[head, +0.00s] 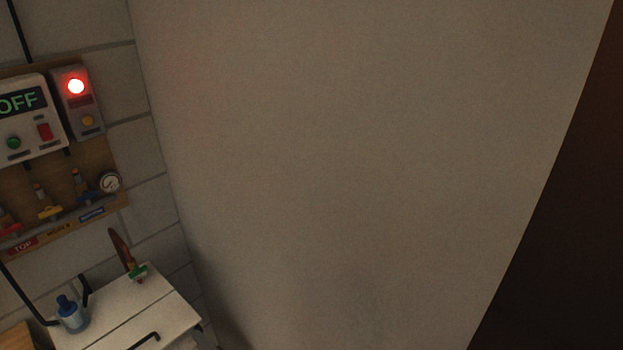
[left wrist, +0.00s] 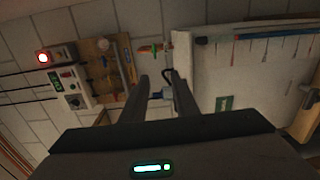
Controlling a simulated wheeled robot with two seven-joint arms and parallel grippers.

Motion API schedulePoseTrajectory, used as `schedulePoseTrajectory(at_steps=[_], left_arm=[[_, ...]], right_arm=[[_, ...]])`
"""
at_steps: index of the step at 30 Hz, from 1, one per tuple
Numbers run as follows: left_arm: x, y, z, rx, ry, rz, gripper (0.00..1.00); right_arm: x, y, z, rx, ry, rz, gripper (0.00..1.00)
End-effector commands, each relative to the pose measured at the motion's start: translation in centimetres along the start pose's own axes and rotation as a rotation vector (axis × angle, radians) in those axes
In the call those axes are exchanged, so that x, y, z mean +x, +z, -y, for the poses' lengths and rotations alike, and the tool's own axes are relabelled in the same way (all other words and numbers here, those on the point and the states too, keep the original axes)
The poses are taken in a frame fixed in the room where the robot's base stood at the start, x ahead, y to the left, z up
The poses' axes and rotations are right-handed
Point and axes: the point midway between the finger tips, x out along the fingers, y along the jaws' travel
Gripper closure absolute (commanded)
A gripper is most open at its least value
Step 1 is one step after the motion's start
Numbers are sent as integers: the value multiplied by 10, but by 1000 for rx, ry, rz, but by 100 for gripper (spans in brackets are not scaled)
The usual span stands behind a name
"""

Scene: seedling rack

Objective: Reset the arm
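In the left wrist view my left gripper (left wrist: 163,84) reaches up from the bottom. Its two dark fingers stand apart with a gap between them. A small blue thing shows in the gap, seemingly beyond the fingers; I cannot make out its shape there. I cannot make out my left gripper in the head view. My right gripper is in neither view.
A control panel reading OFF (head: 18,118), a red lit lamp (head: 76,87) and several valves hang on the block wall at left. Below, a white worktop (head: 140,302) holds a blue bottle (head: 72,316). A blank pale surface (head: 350,170) fills the middle.

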Motion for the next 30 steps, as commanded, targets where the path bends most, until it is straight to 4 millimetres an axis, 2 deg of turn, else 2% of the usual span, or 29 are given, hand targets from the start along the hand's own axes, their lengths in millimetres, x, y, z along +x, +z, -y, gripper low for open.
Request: schedulePoseTrajectory(at_steps=[8, 14, 17, 20, 23, 24, 30], left_arm=[[-1, -6, 42, -98, -82, 16, 73], [-7, -15, 94, -228, -189, 19, 73], [-12, -23, 128, -319, -262, 8, 73], [-21, -34, 172, -440, -355, -19, 73], [-36, -53, 229, -602, -474, -81, 73], [-43, -61, 253, -677, -523, -116, 73], [-90, -110, 361, -1058, -726, -377, 73]], right_arm=[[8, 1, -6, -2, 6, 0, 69], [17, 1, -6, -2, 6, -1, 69], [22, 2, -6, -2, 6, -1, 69], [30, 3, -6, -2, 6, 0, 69], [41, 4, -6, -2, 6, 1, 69], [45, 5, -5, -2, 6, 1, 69], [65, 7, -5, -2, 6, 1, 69]])
